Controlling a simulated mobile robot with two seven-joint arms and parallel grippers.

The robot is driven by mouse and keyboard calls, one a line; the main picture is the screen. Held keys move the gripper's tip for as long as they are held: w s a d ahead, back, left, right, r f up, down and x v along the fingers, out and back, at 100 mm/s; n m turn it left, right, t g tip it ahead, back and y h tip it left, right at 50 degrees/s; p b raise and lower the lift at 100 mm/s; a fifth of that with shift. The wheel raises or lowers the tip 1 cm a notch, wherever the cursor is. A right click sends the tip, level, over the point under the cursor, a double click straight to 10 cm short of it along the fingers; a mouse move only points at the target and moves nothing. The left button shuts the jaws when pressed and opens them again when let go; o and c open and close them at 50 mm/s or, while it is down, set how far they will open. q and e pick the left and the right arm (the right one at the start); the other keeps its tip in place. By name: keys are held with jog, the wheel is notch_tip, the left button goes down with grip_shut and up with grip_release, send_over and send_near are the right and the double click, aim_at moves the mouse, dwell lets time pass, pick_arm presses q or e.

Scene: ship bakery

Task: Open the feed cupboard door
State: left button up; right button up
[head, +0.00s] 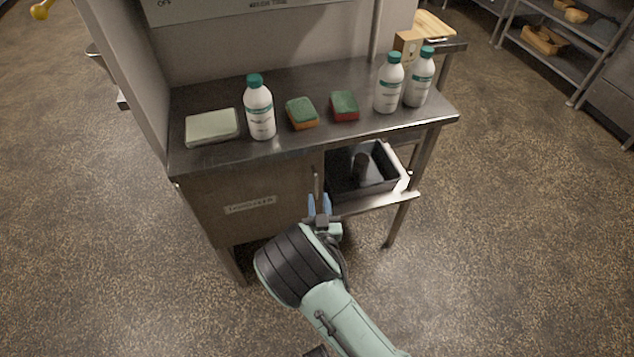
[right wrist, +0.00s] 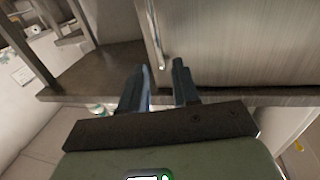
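The feed cupboard door (head: 225,190) is a brown-grey panel under the steel counter, with a small pale label whose text is too blurred to read. The door looks shut. Its upright bar handle (head: 316,183) is at the door's right edge. The handle also shows in the right wrist view (right wrist: 156,38), beside the brushed metal panel (right wrist: 240,45). My right gripper (head: 319,202) is open in front of the handle's lower part. In the right wrist view, the handle's end lies between the lines of the two fingertips (right wrist: 163,75); contact cannot be told. My left gripper is out of view.
On the counter (head: 210,98) stand white bottles (head: 260,108), two sponges (head: 302,113) and a pale flat box (head: 212,127). A dark tray (head: 345,188) sits on the open shelf right of the door. The floor in front is clear.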

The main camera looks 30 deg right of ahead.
aim_at(317, 184)
jog(key=x, duration=0.7)
grip_shut()
